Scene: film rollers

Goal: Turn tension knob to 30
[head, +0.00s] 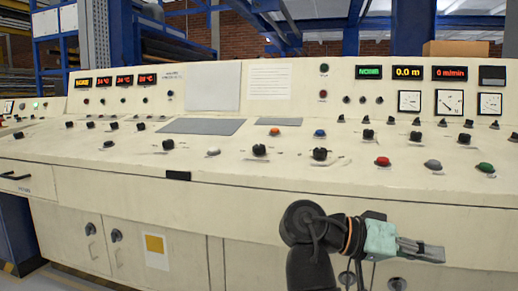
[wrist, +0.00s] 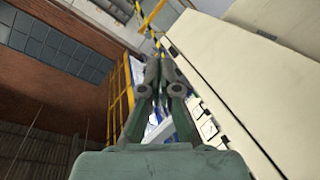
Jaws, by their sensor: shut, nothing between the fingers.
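A long cream control console (head: 130,170) fills the head view. Several black knobs stand on its sloped top, including one at the middle (head: 259,150) and one to its right (head: 320,154). The labels are too small to read, so I cannot tell which is the tension knob or its setting. My gripper (head: 436,250) is in front of the console's front face, below the knobs and apart from them. Its fingers point right. In the wrist view, my gripper (wrist: 160,62) has its fingers together and empty; no knob is recognizable there.
Red (head: 382,161), grey (head: 432,164) and green (head: 485,168) buttons sit at the console's right front. Dials and lit displays line the upright back panel. A cardboard box (head: 455,48) stands behind. The wrist view shows a yellow rack (wrist: 122,92) and a brick wall (wrist: 50,90).

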